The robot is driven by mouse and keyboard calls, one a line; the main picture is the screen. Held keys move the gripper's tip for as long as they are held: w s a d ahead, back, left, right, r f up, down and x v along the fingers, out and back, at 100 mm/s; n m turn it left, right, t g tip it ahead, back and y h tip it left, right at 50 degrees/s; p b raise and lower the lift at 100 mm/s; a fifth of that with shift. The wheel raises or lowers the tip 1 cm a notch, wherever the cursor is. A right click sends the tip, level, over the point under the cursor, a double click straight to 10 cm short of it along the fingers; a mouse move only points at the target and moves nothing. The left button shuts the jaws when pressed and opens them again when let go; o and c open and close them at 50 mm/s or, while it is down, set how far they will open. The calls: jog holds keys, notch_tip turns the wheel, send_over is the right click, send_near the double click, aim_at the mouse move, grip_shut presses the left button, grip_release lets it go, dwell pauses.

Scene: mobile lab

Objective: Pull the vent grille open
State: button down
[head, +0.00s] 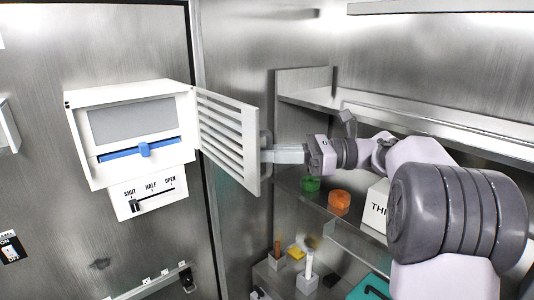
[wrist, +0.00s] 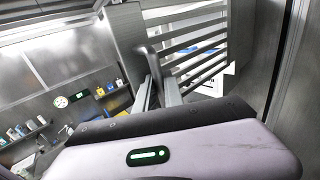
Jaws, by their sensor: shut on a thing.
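The white slatted vent grille (head: 229,140) stands swung out from the right edge of the white vent box (head: 128,93) on the metal wall. In the wrist view the two fingers (wrist: 158,88) lie either side of the handle (wrist: 154,62), with the grille's slats (wrist: 195,45) behind. The fingertips partly hide the handle's lower part.
A SHUT/HALF/OPEN lever plate (head: 151,197) hangs below the box. Right of the grille, a shelf holds a green object (head: 310,184), an orange object (head: 339,200) and a white box (head: 376,206). Tools stand lower down.

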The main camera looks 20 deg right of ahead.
jog(key=shift+r, duration=0.1)
jog(key=c, duration=1.7)
grip_release()
jog(key=shift+o, duration=1.2)
jog(key=shift+w+a, duration=0.1)
jog(key=shift+a, duration=0.05)
